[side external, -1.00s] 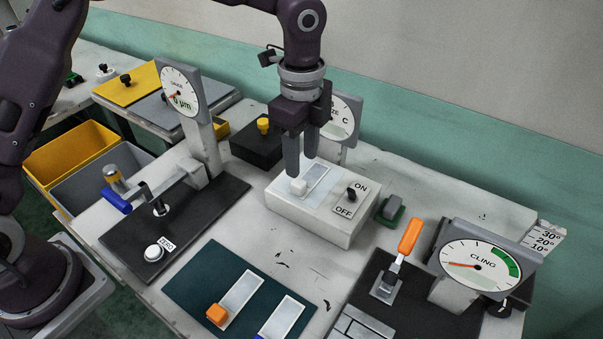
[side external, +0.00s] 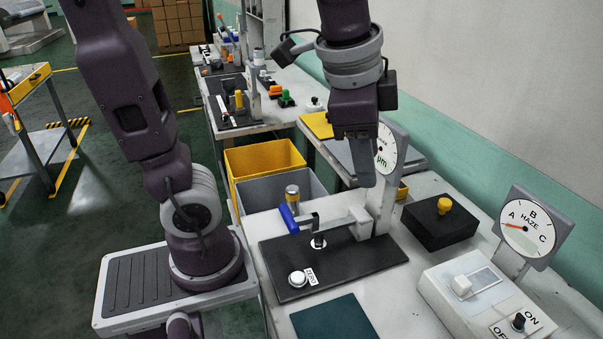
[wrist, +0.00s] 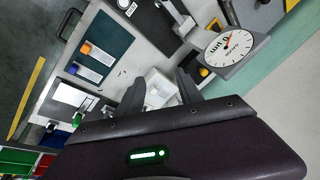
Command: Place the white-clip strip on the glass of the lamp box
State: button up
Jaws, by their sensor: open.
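The lamp box (side external: 470,315) is a white box with an ON/OFF switch, at the lower right of the side view. The strip with the white clip (side external: 461,286) lies on its glass (side external: 488,278), clip at the left end. My gripper (side external: 366,178) is up and to the left of the box, above the black gauge stand, apart from the strip. In the wrist view my gripper (wrist: 161,88) is open with nothing held between its fingers. The lamp box (wrist: 158,80) shows beyond the fingertips there, partly hidden.
The thickness gauge dial (side external: 388,150) stands close behind my gripper, with its black base (side external: 345,265) below. A black box with a yellow knob (side external: 440,222) and the haze dial (side external: 528,228) stand near the lamp box. The green mat (wrist: 110,40) holds orange-clip and blue-clip strips.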

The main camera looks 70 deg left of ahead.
jog(key=s+a+f+n+t+h, duration=0.1)
jog(key=s+a+f+n+t, duration=0.1)
jog(key=s+n, duration=0.4)
jog(key=s, duration=0.3)
jog(key=shift+s+a+f+n, duration=0.25)
jog(key=shift+a+f+n, duration=0.1)
jog(key=shift+f+n, duration=0.05)
